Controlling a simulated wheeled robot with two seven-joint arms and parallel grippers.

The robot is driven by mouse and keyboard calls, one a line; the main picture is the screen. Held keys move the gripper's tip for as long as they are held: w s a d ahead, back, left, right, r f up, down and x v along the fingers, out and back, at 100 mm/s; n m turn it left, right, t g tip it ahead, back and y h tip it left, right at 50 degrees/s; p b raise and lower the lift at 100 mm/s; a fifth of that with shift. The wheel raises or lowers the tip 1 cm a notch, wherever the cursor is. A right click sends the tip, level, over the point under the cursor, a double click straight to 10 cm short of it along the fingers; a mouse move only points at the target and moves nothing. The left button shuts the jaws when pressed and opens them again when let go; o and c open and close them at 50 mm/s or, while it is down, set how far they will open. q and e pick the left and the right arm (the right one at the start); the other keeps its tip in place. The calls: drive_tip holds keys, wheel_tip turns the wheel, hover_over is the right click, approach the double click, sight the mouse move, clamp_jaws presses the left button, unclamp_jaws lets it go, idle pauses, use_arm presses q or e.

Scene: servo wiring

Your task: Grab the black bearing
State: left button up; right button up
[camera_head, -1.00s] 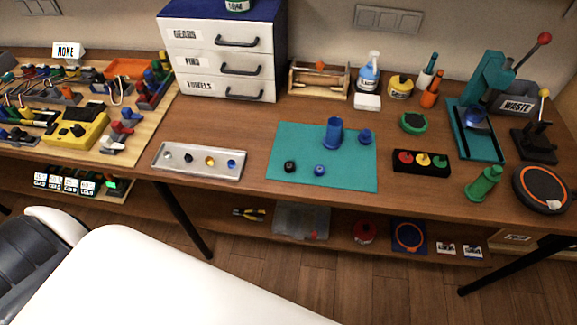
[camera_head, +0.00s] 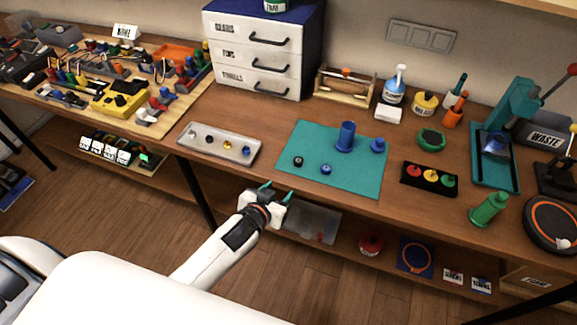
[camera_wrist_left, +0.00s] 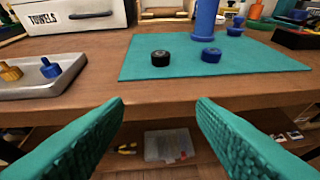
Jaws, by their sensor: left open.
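The black bearing (camera_head: 298,161) is a small dark ring lying on the teal mat (camera_head: 350,182), near its left front corner. It also shows in the left wrist view (camera_wrist_left: 161,58), ahead of and above the gap between the fingers. My left gripper (camera_head: 276,190) is open and empty, with teal fingers. It is in front of the table edge and below the tabletop, apart from the bearing. In the left wrist view its two fingers (camera_wrist_left: 160,105) stand wide apart. My right gripper is not in view.
A blue bearing (camera_head: 326,169) lies right of the black one. A blue cylinder (camera_head: 346,137) and a smaller blue part (camera_head: 378,145) stand behind. A metal tray (camera_head: 219,144) with small parts is left of the mat. The table's front edge (camera_wrist_left: 160,101) lies between gripper and bearing.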

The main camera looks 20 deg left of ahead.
use_arm(q)
wheel_tip(320, 180, up, 4)
drive_tip(key=p, duration=0.1)
approach(298, 162)
drive_tip(key=shift+w+f+t, duration=0.2)
drive_tip(key=shift+w+f, duration=0.15)
drive_tip(key=shift+w, duration=0.25)
drive_tip(key=shift+w+f+t, duration=0.2)
drive_tip(key=shift+w+f, duration=0.15)
drive_tip(key=shift+w, duration=0.3)
drive_tip(key=shift+w+f+p, duration=0.25)
drive_tip(key=shift+w+p, duration=0.05)
drive_tip(key=shift+w, duration=0.35)
drive_tip(key=x, duration=0.4)
drive_tip(key=shift+d+f+p, duration=0.1)
drive_tip(key=shift+f+p, duration=0.15)
drive_tip(key=shift+p, duration=0.05)
drive_tip(key=c, duration=1.1)
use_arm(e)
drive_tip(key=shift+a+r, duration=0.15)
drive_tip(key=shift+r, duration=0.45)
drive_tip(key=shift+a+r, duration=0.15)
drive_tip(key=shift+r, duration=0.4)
